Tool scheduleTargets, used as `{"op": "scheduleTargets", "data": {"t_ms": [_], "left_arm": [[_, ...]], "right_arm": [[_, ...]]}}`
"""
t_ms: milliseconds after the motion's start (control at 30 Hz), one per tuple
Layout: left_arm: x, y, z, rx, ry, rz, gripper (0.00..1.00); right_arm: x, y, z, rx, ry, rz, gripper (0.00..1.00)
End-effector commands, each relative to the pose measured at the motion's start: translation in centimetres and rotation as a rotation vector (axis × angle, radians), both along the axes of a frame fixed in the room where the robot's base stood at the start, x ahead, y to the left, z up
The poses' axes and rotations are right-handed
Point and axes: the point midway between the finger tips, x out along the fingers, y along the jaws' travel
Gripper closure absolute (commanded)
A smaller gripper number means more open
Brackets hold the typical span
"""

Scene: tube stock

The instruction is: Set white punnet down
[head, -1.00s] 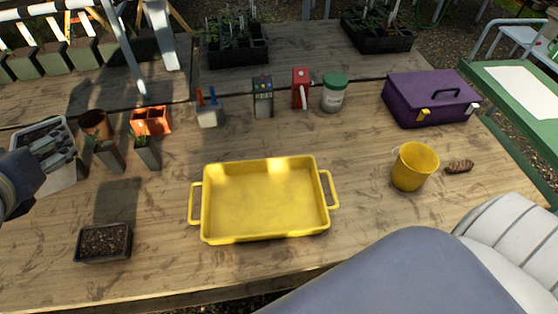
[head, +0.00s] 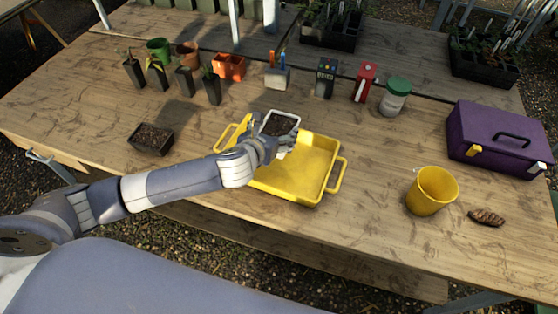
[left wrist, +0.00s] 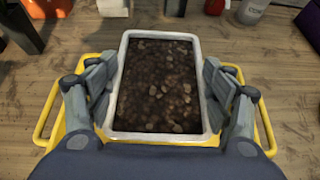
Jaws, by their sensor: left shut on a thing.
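The white punnet (head: 281,124), filled with dark soil, is in my left gripper (head: 272,146) over the far left part of the yellow tray (head: 312,160). In the left wrist view the punnet (left wrist: 160,85) sits upright between the two fingers of my left gripper (left wrist: 160,95), which press on its left and right walls. The tray's rim and handles (left wrist: 43,115) show on both sides below it. The punnet's base is hidden, so I cannot tell whether it touches the tray. My right gripper is out of view.
A black soil-filled pot tray (head: 151,138) stands left of the yellow tray. Several seedling pots and an orange planter (head: 229,67) stand behind. A yellow bucket (head: 432,190), a pine cone (head: 487,217) and a purple toolbox (head: 500,137) are right. Bare tabletop lies between.

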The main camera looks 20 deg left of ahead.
Motion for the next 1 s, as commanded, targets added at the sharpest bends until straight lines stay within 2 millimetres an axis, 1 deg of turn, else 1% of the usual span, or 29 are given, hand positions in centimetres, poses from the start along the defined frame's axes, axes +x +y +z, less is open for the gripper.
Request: {"op": "scheduleTargets", "data": {"t_ms": [67, 167, 300, 467, 633, 767, 1000], "left_arm": [[-0.2, -0.1, -1.4, -0.001, 0.001, -0.008, 0.57], [-0.3, -0.3, -3.4, -0.003, 0.003, -0.012, 0.57], [-0.2, -0.3, -5.7, -0.002, 0.001, -0.010, 0.57], [-0.2, -0.2, -7.1, -0.002, 0.000, -0.010, 0.57], [-0.2, -0.3, -9.6, -0.003, 0.001, -0.010, 0.57], [-0.2, -0.3, -10.4, -0.003, -0.002, -0.011, 0.57], [-0.1, -0.2, -10.4, -0.002, -0.002, -0.012, 0.57]], "right_arm": [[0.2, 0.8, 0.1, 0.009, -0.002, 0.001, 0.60], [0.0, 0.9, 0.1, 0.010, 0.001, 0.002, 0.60], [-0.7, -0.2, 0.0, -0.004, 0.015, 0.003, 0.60], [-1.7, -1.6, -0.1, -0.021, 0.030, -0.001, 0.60], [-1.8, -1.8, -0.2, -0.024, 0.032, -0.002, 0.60], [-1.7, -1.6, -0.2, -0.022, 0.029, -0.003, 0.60], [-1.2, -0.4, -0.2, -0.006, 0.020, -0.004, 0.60]]}}
